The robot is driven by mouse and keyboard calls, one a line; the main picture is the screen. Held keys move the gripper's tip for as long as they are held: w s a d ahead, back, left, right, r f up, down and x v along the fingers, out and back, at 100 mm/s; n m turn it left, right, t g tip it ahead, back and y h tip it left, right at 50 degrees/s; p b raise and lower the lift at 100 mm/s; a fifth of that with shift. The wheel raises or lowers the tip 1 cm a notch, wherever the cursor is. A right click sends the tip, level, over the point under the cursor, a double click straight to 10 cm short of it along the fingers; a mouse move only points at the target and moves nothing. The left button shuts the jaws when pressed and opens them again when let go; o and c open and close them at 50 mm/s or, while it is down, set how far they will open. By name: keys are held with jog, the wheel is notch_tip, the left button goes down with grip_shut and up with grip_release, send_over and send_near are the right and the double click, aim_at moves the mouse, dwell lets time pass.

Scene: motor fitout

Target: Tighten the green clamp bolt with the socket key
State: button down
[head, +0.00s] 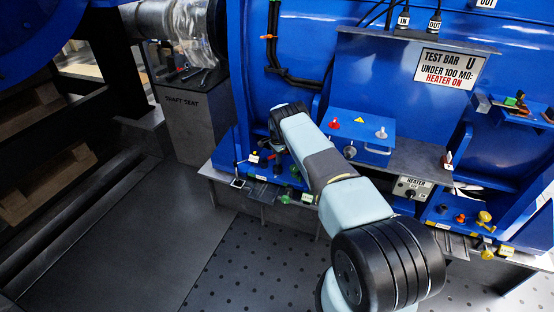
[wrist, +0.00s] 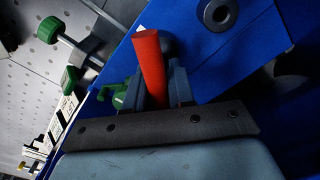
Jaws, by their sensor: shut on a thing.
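My gripper (wrist: 158,85) is shut on a red-orange cylindrical handle (wrist: 149,62) in the wrist view. The handle stands up between the two fingers; its far end is hidden, so I cannot tell whether a socket is on it. Several green parts show to its left: a round green knob on a pale shaft (wrist: 49,30), a green piece close beside the fingers (wrist: 118,92), and a smaller one (wrist: 70,80). I cannot tell which is the clamp bolt. In the head view my wrist covers the gripper, and small green parts (head: 285,198) show on the ledge below it.
In the head view, a blue block with red and white knobs (head: 361,138) stands right of my arm. A heater switch box (head: 410,188) and yellow parts (head: 484,218) are further right. The floor (head: 120,235) is clear.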

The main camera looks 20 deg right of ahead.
jog(key=shift+r+n, duration=0.2)
jog(key=shift+n, duration=0.1)
jog(key=shift+r, duration=3.6)
jog(key=shift+r, duration=0.1)
jog(key=shift+s+r, duration=0.2)
jog(key=s+a+r+n, duration=0.2)
jog(key=s+r+n, duration=0.2)
jog(key=s, duration=0.6)
jog(key=s+a+r+n, duration=0.1)
jog(key=s+r+n, duration=0.4)
jog(key=s, duration=0.5)
jog(key=s+a+r+n, duration=0.2)
jog(key=s+r+n, duration=0.3)
jog(key=s, duration=0.5)
notch_tip(320, 180, up, 2)
jog(key=shift+s+a+r, duration=0.15)
jog(key=shift+a, duration=0.15)
